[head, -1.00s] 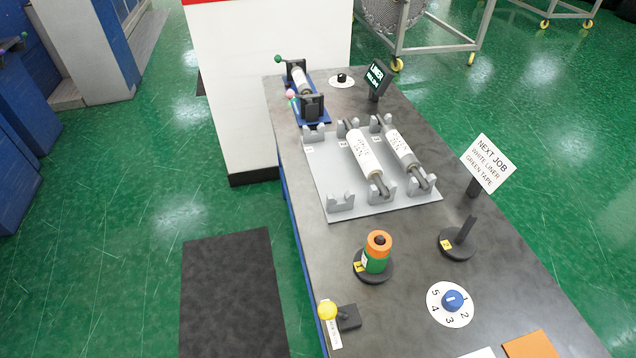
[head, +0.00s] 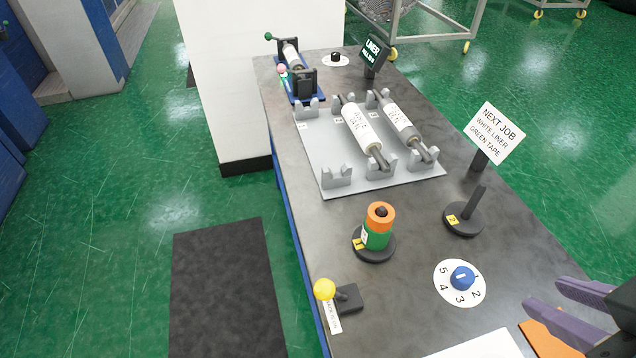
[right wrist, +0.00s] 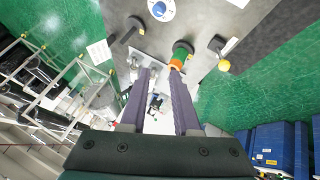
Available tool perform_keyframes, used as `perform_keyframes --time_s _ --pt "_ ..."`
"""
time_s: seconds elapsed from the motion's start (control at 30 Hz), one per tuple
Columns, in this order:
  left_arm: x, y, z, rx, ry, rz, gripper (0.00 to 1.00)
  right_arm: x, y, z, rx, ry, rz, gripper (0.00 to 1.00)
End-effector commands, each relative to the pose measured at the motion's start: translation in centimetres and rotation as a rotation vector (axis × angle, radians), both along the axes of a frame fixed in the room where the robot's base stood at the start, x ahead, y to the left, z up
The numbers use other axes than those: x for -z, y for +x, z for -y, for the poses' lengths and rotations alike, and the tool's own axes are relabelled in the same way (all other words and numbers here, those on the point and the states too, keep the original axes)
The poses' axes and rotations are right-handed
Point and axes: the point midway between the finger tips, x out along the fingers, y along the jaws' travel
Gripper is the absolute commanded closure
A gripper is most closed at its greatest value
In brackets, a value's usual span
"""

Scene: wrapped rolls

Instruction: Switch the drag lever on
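A lever with a yellow ball knob (head: 325,289) stands on a dark block at the bench's near left edge; its label is only partly readable. At the far end, a blue-based unit (head: 299,88) holds a white roll and has a green-knobbed lever (head: 268,36) and a pink knob (head: 282,69). I cannot tell from lettering which is the drag lever. My right gripper (head: 543,294) has purple fingers, apart and empty, over the near right of the bench. In the right wrist view, its open fingers (right wrist: 162,72) point along the bench. My left gripper is not in view.
A grey rack (head: 345,190) holds two white rolls. Orange and green tape rolls (head: 379,225) sit on a post beside an empty post (head: 466,217). A numbered blue dial (head: 461,277) and a NEXT JOB sign (head: 497,135) stand to the right. Green floor lies left of the bench.

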Motion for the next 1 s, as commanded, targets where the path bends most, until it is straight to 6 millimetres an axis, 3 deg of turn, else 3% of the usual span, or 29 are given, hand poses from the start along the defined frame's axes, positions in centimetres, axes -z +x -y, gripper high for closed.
perform_keyframes --time_s 0.03,0.23,0.47,0.7,0.9,1.0 --pt "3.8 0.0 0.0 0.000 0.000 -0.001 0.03 3.6 1.1 0.0 -0.057 -0.060 0.052 0.77" --pt "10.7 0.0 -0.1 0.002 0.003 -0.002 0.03 8.8 5.0 -1.2 -0.328 -0.321 0.269 0.99" --pt "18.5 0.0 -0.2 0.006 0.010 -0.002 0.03 15.1 7.1 -5.7 -0.701 -0.617 0.508 1.00" --pt "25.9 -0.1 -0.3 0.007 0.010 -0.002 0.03 22.7 5.7 -12.2 -1.124 -0.871 0.744 1.00" --pt "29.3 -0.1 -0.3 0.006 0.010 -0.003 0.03 27.2 3.2 -15.9 -1.375 -0.979 0.883 1.00" --pt "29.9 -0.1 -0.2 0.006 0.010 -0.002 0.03 28.1 2.4 -16.8 -1.439 -1.001 0.919 1.00"
